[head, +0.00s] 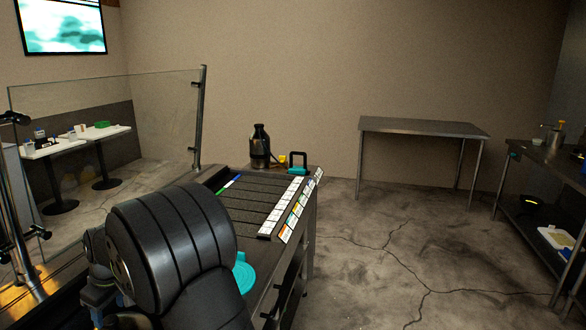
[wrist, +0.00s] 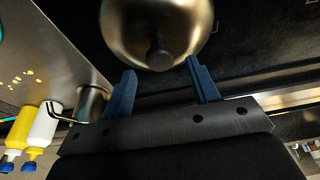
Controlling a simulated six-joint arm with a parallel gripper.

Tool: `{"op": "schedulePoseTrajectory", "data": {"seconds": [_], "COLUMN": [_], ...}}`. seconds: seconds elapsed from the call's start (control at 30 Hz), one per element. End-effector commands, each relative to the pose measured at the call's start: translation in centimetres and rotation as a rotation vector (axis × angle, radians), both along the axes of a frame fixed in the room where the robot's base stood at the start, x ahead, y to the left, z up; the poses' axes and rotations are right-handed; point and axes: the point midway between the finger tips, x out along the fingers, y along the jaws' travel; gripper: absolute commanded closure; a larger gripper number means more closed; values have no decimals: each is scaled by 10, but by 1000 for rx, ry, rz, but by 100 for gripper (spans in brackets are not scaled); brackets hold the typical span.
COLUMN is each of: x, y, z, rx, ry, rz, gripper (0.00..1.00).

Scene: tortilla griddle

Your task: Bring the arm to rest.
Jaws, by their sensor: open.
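My gripper (wrist: 162,84) shows in the wrist view with its two blue fingers spread apart. Nothing is held between them. A shiny metal dome with a round dark knob (wrist: 158,25) is just beyond the fingertips, at the top of the wrist view. The knob lies between the lines of the two fingers; I cannot tell how far off it is.
White and yellow bottles with blue caps (wrist: 42,124) and a metal pot with a handle (wrist: 90,102) stand left in the wrist view.

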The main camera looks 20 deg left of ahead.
Motion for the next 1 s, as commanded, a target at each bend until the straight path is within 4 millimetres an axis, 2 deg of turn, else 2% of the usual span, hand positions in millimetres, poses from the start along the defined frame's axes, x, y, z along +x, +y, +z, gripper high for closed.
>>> {"op": "schedulePoseTrajectory", "data": {"seconds": [0.1, 0.37, 0.5, 0.9, 0.97, 1.0], "x": [1, 0, 0, -1, -1, 0], "y": [-7, -21, -13, 9, 12, 13], "z": [25, 75, 44, -34, -46, -42], "rx": [3, 2, -6, -5, -4, 1], "ry": [-1, -1, 3, 2, 2, -1], "rz": [0, 0, 1, 1, 1, 0], "gripper": [45, 45, 45, 45, 45, 45]}}
